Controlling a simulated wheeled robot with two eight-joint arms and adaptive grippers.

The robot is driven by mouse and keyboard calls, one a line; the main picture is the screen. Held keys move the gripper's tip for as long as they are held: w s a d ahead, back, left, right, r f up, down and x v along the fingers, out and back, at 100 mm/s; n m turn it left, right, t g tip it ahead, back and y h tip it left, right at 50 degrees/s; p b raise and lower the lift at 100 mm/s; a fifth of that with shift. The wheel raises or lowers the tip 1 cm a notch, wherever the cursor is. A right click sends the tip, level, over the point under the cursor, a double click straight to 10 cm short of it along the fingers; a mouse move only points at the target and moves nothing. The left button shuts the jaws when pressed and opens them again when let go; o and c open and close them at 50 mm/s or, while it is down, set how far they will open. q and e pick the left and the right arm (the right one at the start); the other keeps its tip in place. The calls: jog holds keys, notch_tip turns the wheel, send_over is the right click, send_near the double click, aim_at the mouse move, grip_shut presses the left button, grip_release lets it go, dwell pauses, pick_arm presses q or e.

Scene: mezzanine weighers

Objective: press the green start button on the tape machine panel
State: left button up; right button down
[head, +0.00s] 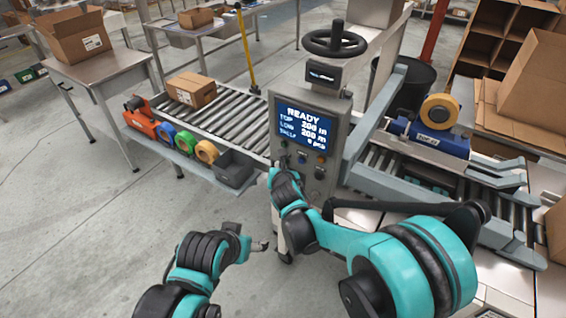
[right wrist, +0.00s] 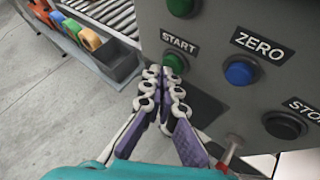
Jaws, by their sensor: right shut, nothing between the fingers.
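The tape machine panel (head: 335,168) is a grey face below a lit screen (head: 304,128) that reads READY. In the right wrist view, the green start button (right wrist: 174,63) sits under a START label (right wrist: 180,44). My right gripper (right wrist: 166,76) is shut and empty, its fingertips at the lower edge of the green button and overlapping it. I cannot tell whether they touch it. In the head view my right gripper (head: 276,172) is in front of the panel's lower left. My left gripper (head: 260,245) hangs lower left, away from the panel; its finger opening is unclear.
A blue ZERO button (right wrist: 240,72) and a dark STOP button (right wrist: 284,125) lie to the right of the green one. A roller conveyor (head: 228,116) with a carton (head: 191,90) and a grey bin (head: 234,170) stand left of the panel. The floor at left is clear.

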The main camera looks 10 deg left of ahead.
jog(key=shift+w+d, duration=0.1)
jog(key=shift+w, duration=0.15)
dwell(0.5)
jog(key=shift+s+a, duration=0.3)
jog(key=shift+s, duration=0.5)
jog(key=s, duration=0.1)
jog(key=s+a, duration=0.1)
jog(key=s, duration=0.2)
jog(key=shift+s+a+b, duration=0.3)
jog(key=shift+s+a, duration=0.05)
dwell(0.4)
